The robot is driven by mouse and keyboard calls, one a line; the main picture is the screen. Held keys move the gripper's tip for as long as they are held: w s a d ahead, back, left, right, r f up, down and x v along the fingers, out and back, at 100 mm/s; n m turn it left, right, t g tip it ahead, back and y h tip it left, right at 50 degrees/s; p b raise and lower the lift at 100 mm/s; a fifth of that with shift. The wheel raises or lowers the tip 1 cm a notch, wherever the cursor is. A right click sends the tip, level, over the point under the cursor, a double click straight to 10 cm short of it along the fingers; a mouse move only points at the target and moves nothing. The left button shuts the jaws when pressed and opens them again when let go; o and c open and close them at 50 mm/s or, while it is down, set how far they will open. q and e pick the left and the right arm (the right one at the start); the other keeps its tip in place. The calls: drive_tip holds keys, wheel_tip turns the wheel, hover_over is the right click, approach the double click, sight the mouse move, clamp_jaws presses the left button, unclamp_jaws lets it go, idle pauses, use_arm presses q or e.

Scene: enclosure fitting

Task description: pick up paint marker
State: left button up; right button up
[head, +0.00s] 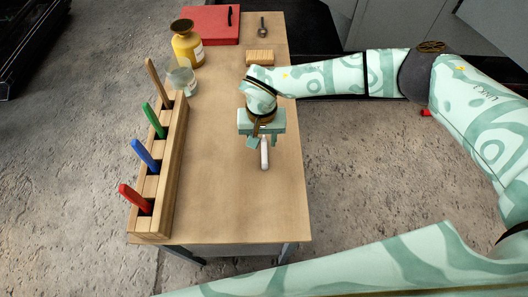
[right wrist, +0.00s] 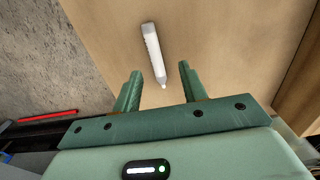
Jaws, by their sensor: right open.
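A white paint marker (head: 264,153) lies on the wooden table, near the table's right edge in the head view. My right gripper (head: 263,143) is above it, partly covering it in that view. In the right wrist view the marker (right wrist: 152,50) lies flat, its pointed end toward my gripper. My left gripper is not in view.
A wooden rack (head: 152,222) with brown, green, blue and red upright sticks stands along the table's left edge. Behind it are a glass (head: 181,76) and a yellow bottle (head: 187,46). A red folder (head: 210,25), a wooden block (head: 260,57) and a spoon-like tool (head: 263,27) lie at the back.

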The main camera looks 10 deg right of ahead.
sight(265, 152)
drive_tip(key=f, duration=0.1)
drive_tip(key=f+b, duration=0.1)
drive_tip(key=f, duration=0.3)
drive_tip(key=shift+s+d+f+b, duration=0.1)
drive_tip(key=shift+d+f+b, duration=0.05)
drive_tip(key=shift+d+b, duration=0.2)
clamp_jaws()
